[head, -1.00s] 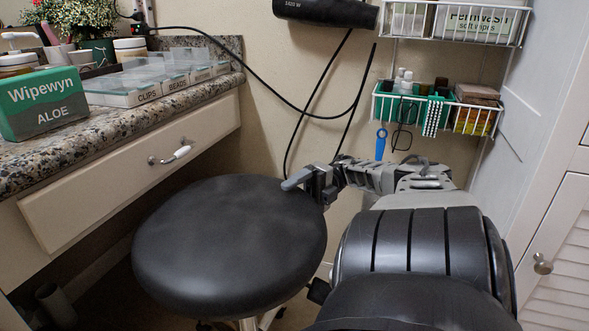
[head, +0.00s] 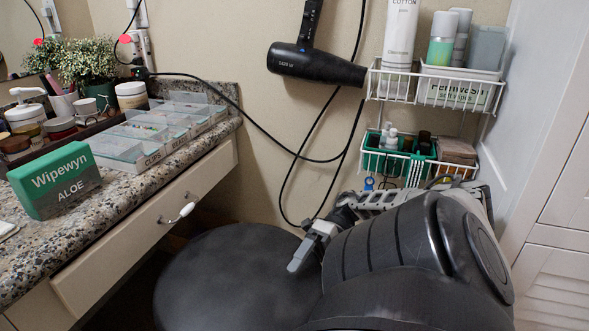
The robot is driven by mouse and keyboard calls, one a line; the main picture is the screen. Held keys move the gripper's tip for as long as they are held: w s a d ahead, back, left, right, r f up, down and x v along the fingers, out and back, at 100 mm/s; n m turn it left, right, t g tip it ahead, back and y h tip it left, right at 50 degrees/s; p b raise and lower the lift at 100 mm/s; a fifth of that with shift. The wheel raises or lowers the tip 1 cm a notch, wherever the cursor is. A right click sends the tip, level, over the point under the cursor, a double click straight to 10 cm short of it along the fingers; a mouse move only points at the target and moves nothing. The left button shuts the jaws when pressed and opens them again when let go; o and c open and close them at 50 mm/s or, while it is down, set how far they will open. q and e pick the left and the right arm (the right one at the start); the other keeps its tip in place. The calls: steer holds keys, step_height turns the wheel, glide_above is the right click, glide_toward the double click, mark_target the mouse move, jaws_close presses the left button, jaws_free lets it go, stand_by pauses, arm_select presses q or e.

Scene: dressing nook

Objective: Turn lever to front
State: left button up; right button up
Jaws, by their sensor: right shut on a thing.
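My right gripper (head: 309,250) is at the far right part of the round black stool seat (head: 225,285), in front of or over its rim. It is shut, with a light grey piece pointing down and left from it. I cannot tell whether that piece is a jaw or part of the held lever, and no lever shows clearly apart from the gripper. The underside of the stool is hidden. My right arm covers the right part of the seat. My left gripper is out of view.
The granite counter (head: 150,185) at left bears a green Wipewyn box (head: 55,180) and clear-lidded trays (head: 150,140). Its drawer (head: 140,240) has a white-and-metal handle (head: 182,210). A hair dryer (head: 315,66) with hanging cords and wire baskets (head: 420,168) is on the wall. A white louvred cabinet (head: 555,270) stands right.

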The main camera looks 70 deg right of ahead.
steer(key=a+r+y+p, duration=0.1)
steer(key=a+r, duration=0.1)
steer(key=r, duration=0.2)
steer(key=a+r+t+y+p, duration=0.1)
steer(key=a+r, duration=0.1)
steer(key=r, duration=0.2)
steer(key=a+r+t+y+p, duration=0.1)
steer(key=a+r, duration=0.1)
steer(key=r, duration=0.2)
steer(key=shift+w+a+n, duration=0.1)
steer(key=shift+w+n, duration=0.2)
steer(key=shift+w, duration=0.1)
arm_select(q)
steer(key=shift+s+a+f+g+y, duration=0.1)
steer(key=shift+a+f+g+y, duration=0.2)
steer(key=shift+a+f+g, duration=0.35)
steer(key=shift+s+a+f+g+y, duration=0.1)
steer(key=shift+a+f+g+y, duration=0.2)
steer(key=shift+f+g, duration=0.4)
arm_select(e)
steer(key=shift+s+a+f, duration=0.2)
steer(key=shift+a+f, duration=0.1)
steer(key=shift+f, duration=0.05)
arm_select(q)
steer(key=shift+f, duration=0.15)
